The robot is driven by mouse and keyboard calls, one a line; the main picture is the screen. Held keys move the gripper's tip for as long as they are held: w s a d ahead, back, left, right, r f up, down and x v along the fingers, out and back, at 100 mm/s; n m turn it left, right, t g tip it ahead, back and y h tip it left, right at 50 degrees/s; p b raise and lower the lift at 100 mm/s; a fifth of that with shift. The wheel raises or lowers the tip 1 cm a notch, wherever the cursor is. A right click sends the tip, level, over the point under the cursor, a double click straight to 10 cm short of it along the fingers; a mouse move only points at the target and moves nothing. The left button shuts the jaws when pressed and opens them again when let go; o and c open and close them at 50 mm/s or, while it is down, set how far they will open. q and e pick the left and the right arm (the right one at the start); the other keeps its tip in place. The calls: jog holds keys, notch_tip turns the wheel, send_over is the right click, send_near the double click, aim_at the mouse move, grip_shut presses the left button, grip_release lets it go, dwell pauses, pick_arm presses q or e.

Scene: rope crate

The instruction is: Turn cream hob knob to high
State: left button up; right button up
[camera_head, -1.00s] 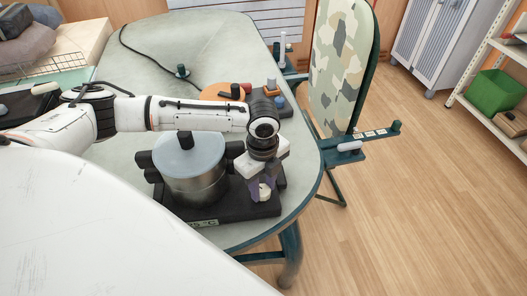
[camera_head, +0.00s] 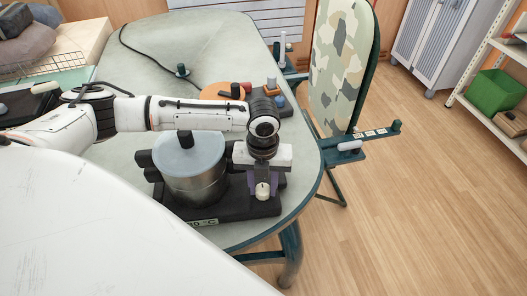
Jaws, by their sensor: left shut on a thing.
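The cream hob knob (camera_head: 262,191) is on the right part of the black hob (camera_head: 237,212), near the table's right edge. My left gripper (camera_head: 262,186) points down over the knob, with its purple-tinted fingers on either side of it, shut on it. The knob's pointer is too small to read. A steel pot (camera_head: 195,186) with a pale lid (camera_head: 190,153) and dark handles stands on the hob just left of the gripper. A small label on the hob's front shows part of a temperature reading. My right gripper is not in view.
Behind my left arm are an orange round thing (camera_head: 222,91) and a small block with coloured knobs (camera_head: 272,92). A camouflage-patterned board (camera_head: 340,60) stands right of the table. The table (camera_head: 215,42) is mostly clear at the back.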

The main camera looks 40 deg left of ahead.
pick_arm(q)
jog(key=shift+s+f, duration=0.15)
jog(key=shift+f, duration=0.1)
dwell(0.3)
jog(key=o, duration=1.1)
jog(key=shift+r, duration=0.1)
jog(key=n, duration=0.3)
jog(key=shift+n, duration=0.4)
jog(key=shift+w+n, duration=0.2)
jog(key=shift+n, duration=0.8)
jog(key=shift+n, duration=1.2)
jog(key=n, duration=0.3)
jog(key=shift+n, duration=0.3)
